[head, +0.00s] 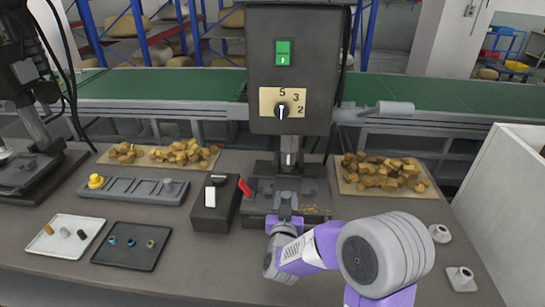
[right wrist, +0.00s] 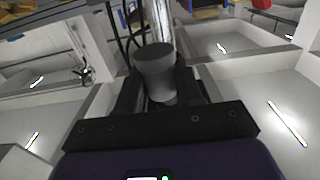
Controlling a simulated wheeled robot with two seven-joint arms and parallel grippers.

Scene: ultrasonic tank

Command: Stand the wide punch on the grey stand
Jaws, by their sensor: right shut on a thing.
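My right gripper (head: 287,205) is low in front of the press, over its dark base. In the right wrist view it is shut on a grey flared piece with a wide round top (right wrist: 154,60), which looks like the wide punch. In the head view this piece is mostly lost against the press. A long grey stand (head: 130,190) with a row of places lies on the bench to the left. A yellow knobbed piece (head: 96,182) stands at its left end and a grey piece (head: 168,184) near its right end. My left gripper is not in view.
The press (head: 290,90) hangs over my gripper; a red lever (head: 245,187) and a dark switch box (head: 214,205) are just left. A white tray (head: 62,255) and dark tray (head: 125,262) lie front left. Brown chunks (head: 385,170) and two small light fittings (head: 440,233) are right.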

